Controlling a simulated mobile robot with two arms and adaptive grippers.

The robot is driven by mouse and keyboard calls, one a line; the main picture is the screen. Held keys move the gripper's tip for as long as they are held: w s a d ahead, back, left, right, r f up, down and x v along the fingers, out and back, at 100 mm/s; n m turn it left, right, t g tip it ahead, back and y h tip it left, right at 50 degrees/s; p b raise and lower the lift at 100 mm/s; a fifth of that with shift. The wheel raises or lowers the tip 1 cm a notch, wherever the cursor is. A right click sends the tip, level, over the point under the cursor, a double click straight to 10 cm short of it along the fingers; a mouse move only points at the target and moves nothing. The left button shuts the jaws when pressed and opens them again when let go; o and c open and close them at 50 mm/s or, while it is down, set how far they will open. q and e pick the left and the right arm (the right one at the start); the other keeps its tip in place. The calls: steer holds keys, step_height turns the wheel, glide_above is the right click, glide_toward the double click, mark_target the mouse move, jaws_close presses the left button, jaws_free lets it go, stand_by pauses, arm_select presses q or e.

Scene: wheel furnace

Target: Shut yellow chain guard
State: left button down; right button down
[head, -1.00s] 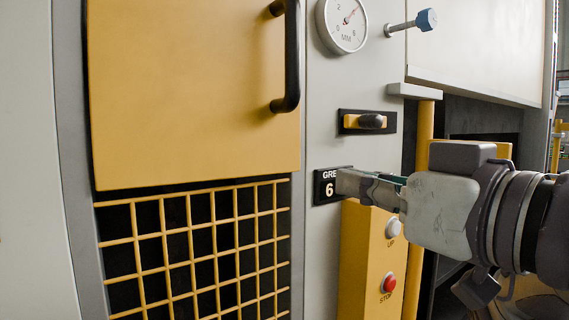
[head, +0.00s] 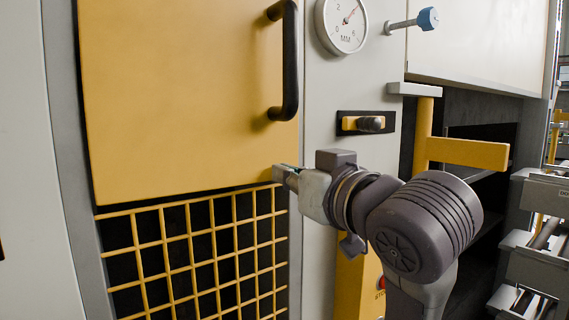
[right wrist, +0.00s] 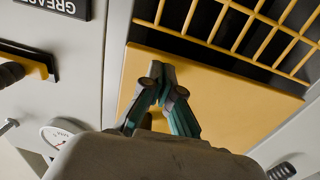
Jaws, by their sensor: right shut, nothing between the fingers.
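The yellow chain guard (head: 185,100) is a flat yellow panel above a yellow grid, with a black bar handle (head: 290,65) on its right side. A dark gap runs under its lower edge. I cannot tell whether it sits flush. My right gripper (head: 280,174) is shut and empty at the guard's lower right corner, well below the handle. In the right wrist view its fingertips (right wrist: 162,72) are over the yellow panel (right wrist: 230,97) close to its grid-side edge. Whether they touch it is unclear. My left gripper is out of view.
The yellow grid (head: 190,245) covers a dark opening below. Right of the guard are a dial (head: 341,25), a blue-ended knob (head: 428,19) and a black-and-yellow latch (head: 365,123). A yellow bar (head: 465,152) and grey rollers (head: 550,235) stand further right.

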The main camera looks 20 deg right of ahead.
steer(key=shift+w+a, duration=0.25)
steer(key=shift+w, duration=0.15)
steer(key=shift+w+a+n+y, duration=0.1)
steer(key=shift+w+n+y, duration=0.3)
steer(key=shift+w+y, duration=0.35)
steer(key=shift+w, duration=0.15)
